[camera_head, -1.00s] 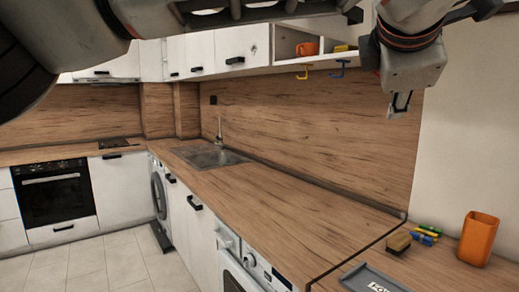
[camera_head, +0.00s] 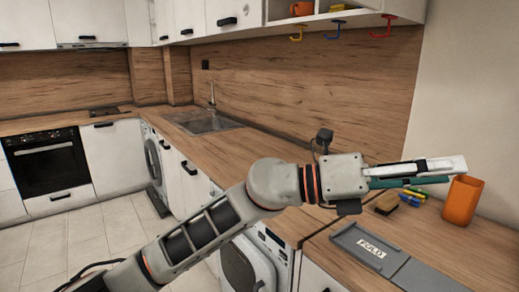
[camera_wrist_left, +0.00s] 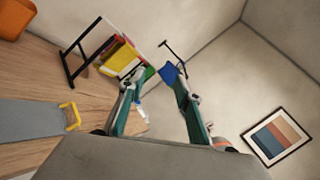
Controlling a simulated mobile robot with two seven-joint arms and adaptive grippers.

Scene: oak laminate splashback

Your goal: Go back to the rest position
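My left gripper (camera_head: 462,168) reaches in from the lower left in the head view, with its arm stretched over the worktop and its fingers pointing right. In the left wrist view its two teal-lined fingers (camera_wrist_left: 152,78) are spread apart with nothing held between them. In the head view the fingers appear in front of the orange cup (camera_head: 462,202) and the small brush (camera_head: 387,204). My right gripper is not in view.
A grey folding board (camera_head: 372,250) lies on the wooden worktop (camera_head: 275,178), with several coloured markers (camera_head: 412,195) nearby. Yellow, blue and red hooks (camera_head: 382,28) hang under the open shelf. The left wrist view shows a rack of books (camera_wrist_left: 118,58) and a wall picture (camera_wrist_left: 278,137).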

